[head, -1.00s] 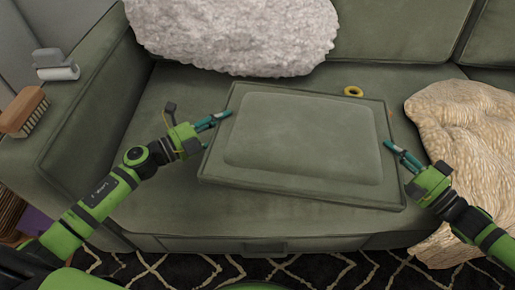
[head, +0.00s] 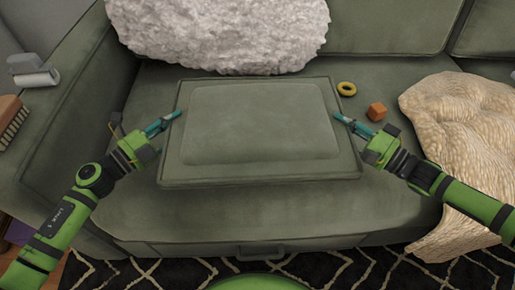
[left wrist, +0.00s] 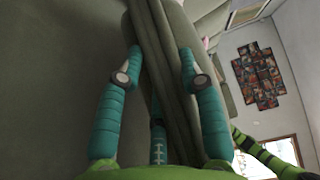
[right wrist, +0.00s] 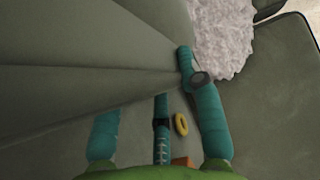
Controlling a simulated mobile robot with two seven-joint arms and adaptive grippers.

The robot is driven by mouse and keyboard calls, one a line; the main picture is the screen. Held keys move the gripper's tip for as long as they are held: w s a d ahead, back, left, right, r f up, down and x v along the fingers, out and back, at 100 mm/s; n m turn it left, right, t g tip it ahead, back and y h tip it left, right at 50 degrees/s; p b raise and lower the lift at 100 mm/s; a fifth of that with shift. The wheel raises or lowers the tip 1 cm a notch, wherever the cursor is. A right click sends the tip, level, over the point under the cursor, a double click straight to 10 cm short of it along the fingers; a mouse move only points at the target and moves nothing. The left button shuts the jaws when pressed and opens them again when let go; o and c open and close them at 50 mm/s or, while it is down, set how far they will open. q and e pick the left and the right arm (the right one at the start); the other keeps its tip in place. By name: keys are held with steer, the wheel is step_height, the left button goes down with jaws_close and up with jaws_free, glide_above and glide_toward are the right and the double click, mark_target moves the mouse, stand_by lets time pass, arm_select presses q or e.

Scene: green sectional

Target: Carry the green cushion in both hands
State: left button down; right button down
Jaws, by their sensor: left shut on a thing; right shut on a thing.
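The green cushion (head: 258,122), a flat rectangle with a raised middle panel, is nearly level in the head view, in front of the sofa's seat. My left gripper (head: 170,121) is shut on its left edge. In the left wrist view, the cushion's edge (left wrist: 160,45) passes between the teal fingers (left wrist: 160,62). My right gripper (head: 347,124) is shut on its right edge. In the right wrist view, the cushion (right wrist: 80,65) fills the left side and hides part of one finger. I cannot tell how far it is above the seat.
The green sofa (head: 390,65) lies beneath and behind. A white fluffy pillow (head: 220,30) is at the back. A yellow ring (head: 346,88) and an orange cube (head: 376,111) lie on the seat. A cream blanket (head: 460,140) drapes at right. A brush (head: 10,120) and a roller (head: 35,78) are on the left armrest.

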arm_select(q)
steer(key=shift+f, duration=0.15)
arm_select(e)
steer(key=shift+f, duration=0.15)
